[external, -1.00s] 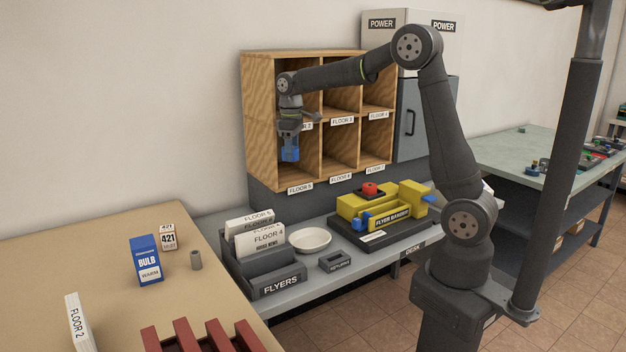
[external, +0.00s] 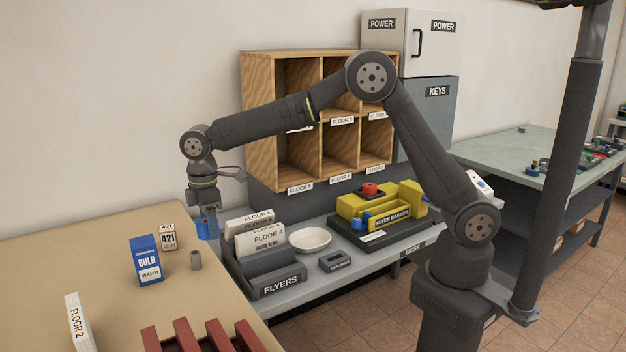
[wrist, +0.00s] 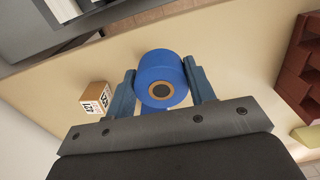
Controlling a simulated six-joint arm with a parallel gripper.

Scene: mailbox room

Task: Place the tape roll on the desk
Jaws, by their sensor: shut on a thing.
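A blue tape roll (wrist: 164,68) with a tan core is held between the two blue fingers of my gripper (wrist: 162,90) in the wrist view. In the external view my gripper (external: 207,224) points down, with the blue roll partly hidden between the fingers. It hangs near the right edge of the tan tabletop (external: 100,240), just left of the flyers holder. I cannot tell its exact height. The grey desk (external: 350,262), with a DESK label on its front edge, stands to the right, below the shelf.
The flyers holder (external: 277,283), white bowl (external: 310,240), returns box (external: 335,261) and yellow flyer bander (external: 385,212) occupy the desk. Wooden pigeonholes (external: 260,120) stand behind.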

